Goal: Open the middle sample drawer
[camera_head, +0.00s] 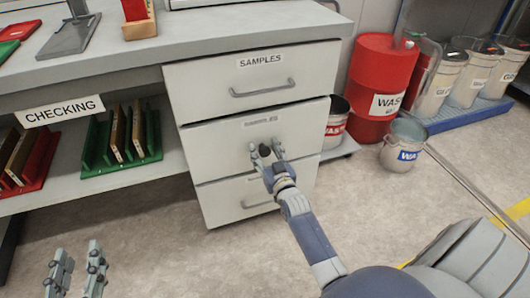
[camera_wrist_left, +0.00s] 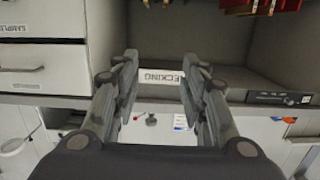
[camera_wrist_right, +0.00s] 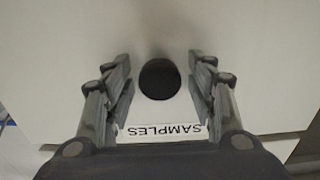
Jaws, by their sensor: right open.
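The middle sample drawer (camera_head: 215,150) is in the head view, in the grey cabinet between the top drawer (camera_head: 200,85) and the bottom drawer (camera_head: 225,200). It looks shut. Its SAMPLES label (camera_head: 260,121) also shows upside down in the right wrist view (camera_wrist_right: 162,132). A dark round spot (camera_wrist_right: 160,79) lies between my right fingers; I cannot tell if it is a knob or a hole. No bar handle shows on this drawer. My right gripper (camera_head: 265,149) is open at the drawer front; contact is unclear. My left gripper (camera_head: 76,262) is open and empty, low at the left, away from the drawers.
The top drawer has a bar handle (camera_head: 263,89). A CHECKING shelf (camera_head: 130,180) with green and red racks is left of the drawers. A red waste drum (camera_head: 378,75) and a bucket (camera_head: 402,148) stand at the right. Floor before the cabinet is clear.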

